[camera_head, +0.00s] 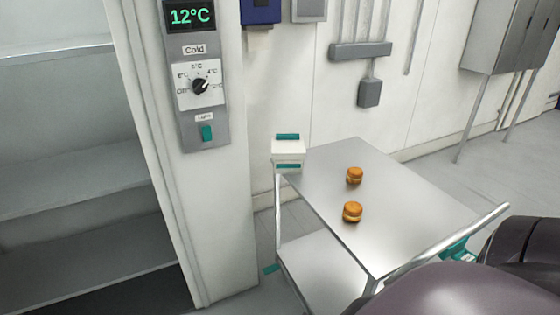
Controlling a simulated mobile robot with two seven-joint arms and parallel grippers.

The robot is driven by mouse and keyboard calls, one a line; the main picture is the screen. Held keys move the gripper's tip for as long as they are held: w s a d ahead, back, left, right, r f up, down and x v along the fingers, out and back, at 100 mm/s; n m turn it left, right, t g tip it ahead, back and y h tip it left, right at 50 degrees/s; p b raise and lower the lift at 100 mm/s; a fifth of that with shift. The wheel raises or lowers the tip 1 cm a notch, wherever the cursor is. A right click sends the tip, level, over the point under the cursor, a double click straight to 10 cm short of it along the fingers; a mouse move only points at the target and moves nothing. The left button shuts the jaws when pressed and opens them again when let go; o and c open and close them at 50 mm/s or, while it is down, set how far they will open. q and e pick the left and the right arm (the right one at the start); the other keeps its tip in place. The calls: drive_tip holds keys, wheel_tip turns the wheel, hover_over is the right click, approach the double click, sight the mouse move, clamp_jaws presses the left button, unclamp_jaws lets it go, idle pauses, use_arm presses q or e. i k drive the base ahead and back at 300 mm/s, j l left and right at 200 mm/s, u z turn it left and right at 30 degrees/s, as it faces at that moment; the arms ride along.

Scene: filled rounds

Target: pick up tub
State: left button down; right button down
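A white tub (288,157) with a teal strip on top and another on its front stands at the far left corner of the metal cart (400,205). It looks upright, and nothing is touching it. Neither of my grippers shows in the head view. Dark purple rounded parts at the lower right look like my own arm and cover the cart's near right area.
Two orange-brown filled rounds (354,175) stand apart on the cart top. A push handle (450,243) runs along its near edge. A control panel (197,85) reading 12°C is on the left post, beside open shelves (80,190). Much of the cart top is bare.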

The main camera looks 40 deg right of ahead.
sight(282, 163)
drive_tip(key=i+z, duration=0.35)
drive_tip(key=i, duration=0.2)
drive_tip(key=i+j+z, duration=0.1)
drive_tip(key=i+z, duration=0.3)
drive_tip(key=i, duration=0.15)
drive_tip(key=z, duration=2.1)
